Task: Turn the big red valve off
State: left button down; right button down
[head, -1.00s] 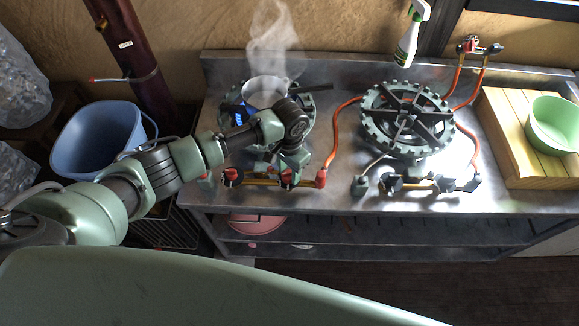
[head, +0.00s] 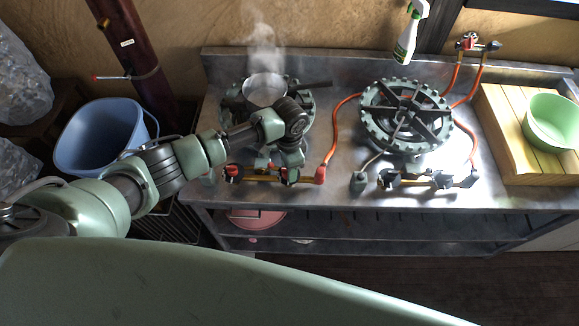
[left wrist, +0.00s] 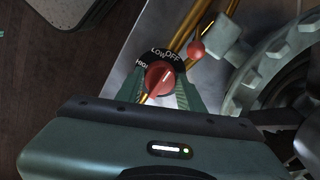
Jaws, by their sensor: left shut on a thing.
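The big red valve (left wrist: 158,78) is a round knob with a white mark. It sits by a black dial plate (left wrist: 166,56) lettered HIGH, LOW and OFF. The white mark points up and right, towards OFF. My left gripper (head: 290,174) is at the front of the left burner (head: 232,104), its fingers shut on the valve from both sides. The gripper hides most of the valve in the head view. A steaming pot (head: 264,90) stands on this burner, with no blue flame visible. My right gripper is not in view.
A smaller red knob (left wrist: 196,50) sits close by on the brass pipe. Another red knob (head: 231,170) is at the pipe's left end. An orange hose (head: 332,135) runs right of the left burner. The right burner (head: 404,116) is empty.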

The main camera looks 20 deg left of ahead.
pick_arm(q)
jog(key=c, duration=0.9)
grip_release()
jog(key=shift+d, duration=0.1)
jog(key=shift+w, duration=0.1)
jog(key=shift+w+d+r, duration=0.1)
jog(key=shift+r, duration=0.45)
jog(key=r, duration=0.2)
jog(key=r+b, duration=0.1)
jog(key=r, duration=0.3)
jog(key=shift+d+r, duration=0.25)
jog(key=shift+r, duration=0.15)
jog(key=shift+a, duration=0.1)
